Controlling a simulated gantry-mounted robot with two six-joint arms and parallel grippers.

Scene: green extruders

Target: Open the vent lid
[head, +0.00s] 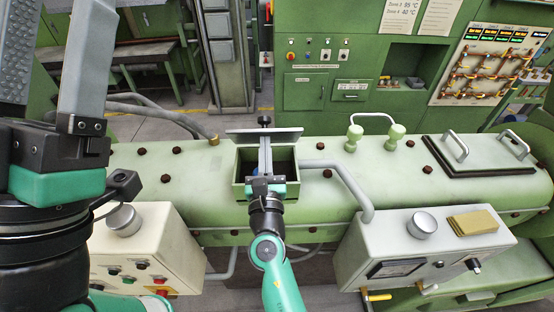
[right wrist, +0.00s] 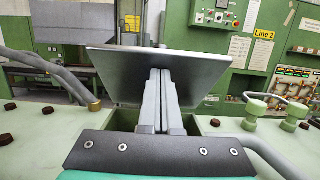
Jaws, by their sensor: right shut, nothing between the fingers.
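The vent is a green open-topped box (head: 284,191) on the pale green machine body. Its flat grey lid (head: 288,134) is raised along the far side, leaving the box mouth uncovered; a black knob (head: 264,120) shows beyond it. My right gripper (head: 265,143) is shut and empty, reaching across the box with its fingers at the lid. In the right wrist view the closed fingers (right wrist: 160,80) lie against or just before the tilted lid plate (right wrist: 205,72); contact is unclear. My left gripper (head: 52,45) is at the far left, close to the camera, fingers apart, tips cut off.
A curved grey pipe (head: 350,185) runs right of the box. Two pale green knobs (head: 354,136) and a hatch with handles (head: 478,152) stand further right. Control boxes (head: 150,240) and (head: 425,245) sit at the front. Dark bolts dot the machine top.

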